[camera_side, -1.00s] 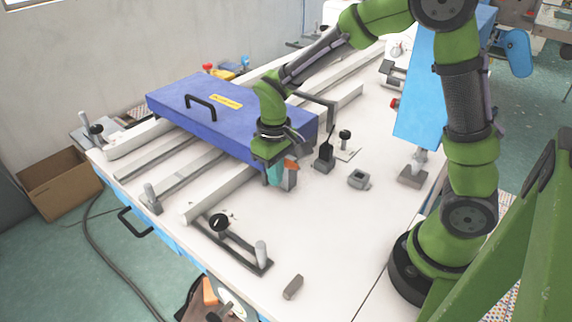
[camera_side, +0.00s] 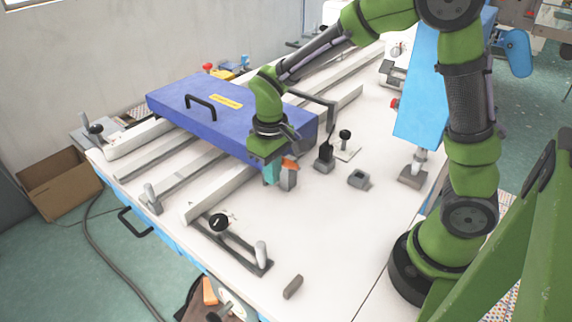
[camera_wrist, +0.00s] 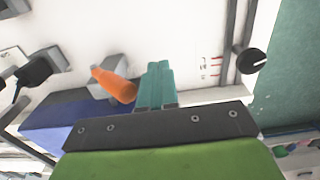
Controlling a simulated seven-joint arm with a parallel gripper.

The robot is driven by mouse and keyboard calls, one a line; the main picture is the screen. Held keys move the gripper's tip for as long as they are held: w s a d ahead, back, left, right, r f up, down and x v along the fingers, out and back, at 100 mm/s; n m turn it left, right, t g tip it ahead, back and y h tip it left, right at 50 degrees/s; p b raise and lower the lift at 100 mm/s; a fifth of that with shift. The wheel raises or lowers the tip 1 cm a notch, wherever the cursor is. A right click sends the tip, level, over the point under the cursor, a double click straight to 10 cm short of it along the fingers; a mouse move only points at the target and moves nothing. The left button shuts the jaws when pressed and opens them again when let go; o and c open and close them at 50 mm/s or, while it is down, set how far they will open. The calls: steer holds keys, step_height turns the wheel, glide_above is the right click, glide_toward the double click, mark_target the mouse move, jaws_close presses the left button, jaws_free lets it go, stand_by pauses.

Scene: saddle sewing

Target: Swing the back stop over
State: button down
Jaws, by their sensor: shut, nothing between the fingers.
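A small grey post with an orange tip (camera_side: 289,172) stands by the near right corner of the blue cover; it looks like the back stop, but I cannot be sure. My gripper (camera_side: 270,178) is low over the table, just left of this post, with its teal fingers shut and empty. In the wrist view the orange piece (camera_wrist: 113,84) lies at a slant just left of my fingers (camera_wrist: 158,68), very close to them. I cannot tell whether they touch. The post's foot is partly hidden.
The blue cover with a black handle (camera_side: 200,103) lies behind my gripper. Pale rails (camera_side: 205,200) run alongside it. A black-knobbed clamp (camera_side: 219,222) and a black-handled fixture (camera_side: 325,158) stand nearby.

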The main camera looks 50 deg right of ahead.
step_height(320, 180, up, 8)
stand_by(1.0)
steer(key=shift+f, duration=0.1)
steer(key=s+d+r+m+t+y, duration=0.1)
steer(key=s+r+m+t, duration=0.1)
steer(key=s, duration=0.4)
steer(key=s+d+r+m+t+y, duration=0.1)
steer(key=s+r+m+t, duration=0.1)
steer(key=s+r+t, duration=0.3)
steer(key=shift+s+d, duration=0.35)
steer(key=shift+s, duration=0.65)
steer(key=shift+r, duration=0.1)
